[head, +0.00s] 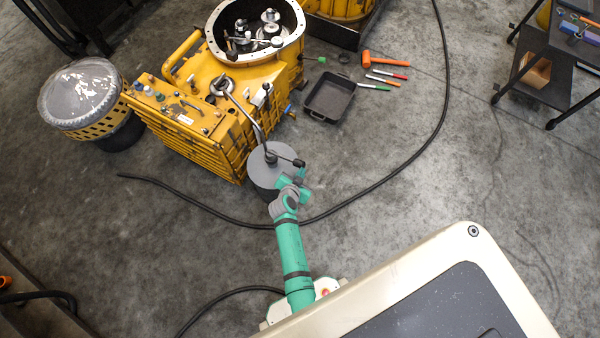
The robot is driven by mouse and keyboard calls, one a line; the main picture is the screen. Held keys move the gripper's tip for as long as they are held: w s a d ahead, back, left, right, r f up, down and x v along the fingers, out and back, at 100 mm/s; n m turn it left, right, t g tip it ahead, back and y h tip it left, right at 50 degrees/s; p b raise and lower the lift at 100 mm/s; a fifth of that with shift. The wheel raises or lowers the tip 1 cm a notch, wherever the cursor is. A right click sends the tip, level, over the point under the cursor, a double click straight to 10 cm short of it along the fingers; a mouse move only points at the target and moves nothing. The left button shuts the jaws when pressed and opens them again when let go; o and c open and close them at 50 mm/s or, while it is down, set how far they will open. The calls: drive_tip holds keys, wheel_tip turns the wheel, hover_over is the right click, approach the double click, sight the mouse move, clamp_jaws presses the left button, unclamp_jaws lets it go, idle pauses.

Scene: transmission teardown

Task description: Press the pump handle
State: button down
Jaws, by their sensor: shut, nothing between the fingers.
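A grey cylindrical pump (263,178) stands upright on the floor beside the front corner of the yellow transmission housing. A dark pump handle (286,158) with a rounded black end sticks out to the right above its top. A thin grey tube curves from the pump top up to the housing. My green arm reaches up from the bottom of the view, and my gripper (301,187) is at the pump's right side, just below the handle end. The gripper is shut and empty. Its fingertips are small and partly hidden, so I cannot tell whether they touch the handle.
The yellow transmission housing (206,123) is close behind the pump. A round drum (82,92) stands at left. A black tray (330,98), an orange hammer (383,60) and hand tools lie at right. A black hose (412,150) crosses the floor. Right of the pump is mostly clear.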

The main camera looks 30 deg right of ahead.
drive_tip(key=shift+v, duration=1.55)
drive_tip(key=shift+w+d+r, duration=0.1)
drive_tip(key=shift+d+r, duration=0.05)
drive_tip(key=shift+d, duration=0.05)
idle(0.3)
drive_tip(key=s+a+r+n+t+y, duration=0.2)
drive_tip(key=s+a+r+n, duration=0.15)
drive_tip(key=s+a, duration=0.35)
drive_tip(key=s+a+r+n+t+y, duration=0.25)
drive_tip(key=s+a+r, duration=0.25)
drive_tip(key=s+a, duration=0.3)
drive_tip(key=s+a+r+n+t+y, duration=0.1)
drive_tip(key=s+r, duration=0.4)
drive_tip(key=r, duration=0.7)
drive_tip(key=s+a+r+n+t+y, duration=0.1)
drive_tip(key=s+a+r+n+t, duration=0.2)
drive_tip(key=r, duration=0.9)
drive_tip(key=s+a+n, duration=0.1)
drive_tip(key=s+n, duration=0.1)
drive_tip(key=s, duration=0.1)
drive_tip(key=shift+s+a, duration=0.15)
drive_tip(key=shift+s, duration=0.15)
